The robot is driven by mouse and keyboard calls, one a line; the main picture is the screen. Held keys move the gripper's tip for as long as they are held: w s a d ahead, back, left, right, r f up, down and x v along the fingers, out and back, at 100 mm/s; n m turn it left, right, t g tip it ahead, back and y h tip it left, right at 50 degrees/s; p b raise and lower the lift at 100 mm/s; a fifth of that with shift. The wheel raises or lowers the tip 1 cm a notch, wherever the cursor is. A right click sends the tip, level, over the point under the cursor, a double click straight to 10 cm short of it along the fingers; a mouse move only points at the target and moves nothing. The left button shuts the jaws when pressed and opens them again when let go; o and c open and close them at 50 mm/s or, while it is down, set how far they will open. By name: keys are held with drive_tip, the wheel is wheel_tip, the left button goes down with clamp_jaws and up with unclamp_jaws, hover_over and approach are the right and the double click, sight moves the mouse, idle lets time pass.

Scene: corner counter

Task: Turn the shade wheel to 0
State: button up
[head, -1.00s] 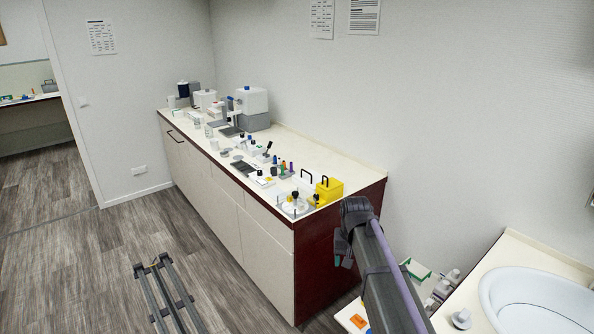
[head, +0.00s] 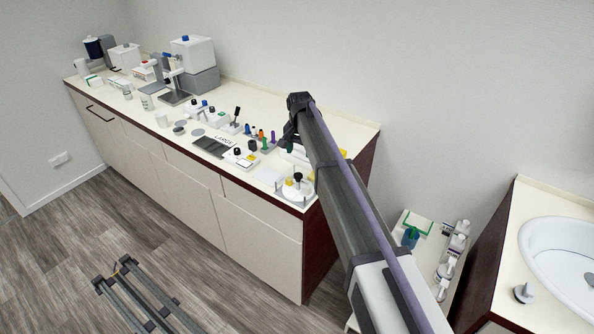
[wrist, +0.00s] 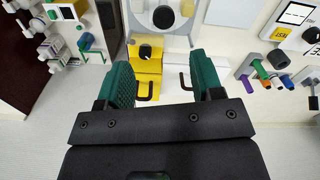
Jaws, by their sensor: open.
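A round white disc with a black knob (head: 297,187) stands on a clear base at the counter's near front corner. It looks like the shade wheel, but I cannot read any number on it. In the wrist view, a round white part with a dark centre (wrist: 163,16) shows at the top edge, partly cut off; it seems to be the same disc. My gripper (wrist: 164,84) is open and empty, its green fingers apart above a yellow box (wrist: 147,68) and a white box with a handle (wrist: 182,80). In the head view my gripper (head: 290,138) is over the counter's right end.
Colored pegs in a holder (wrist: 262,72) stand beside the boxes, right of my gripper in the wrist view. A dark flat panel (head: 211,147) and small knobbed devices lie along the counter (head: 300,110). A basin (head: 570,255) and a cart with bottles (head: 440,255) stand at the right.

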sight(298, 175)
drive_tip(key=f+b, duration=1)
drive_tip(key=f, duration=0.1)
drive_tip(key=shift+w+a, duration=0.15)
drive_tip(key=shift+a, duration=0.1)
drive_tip(key=shift+r, duration=0.1)
drive_tip(key=c, duration=0.9)
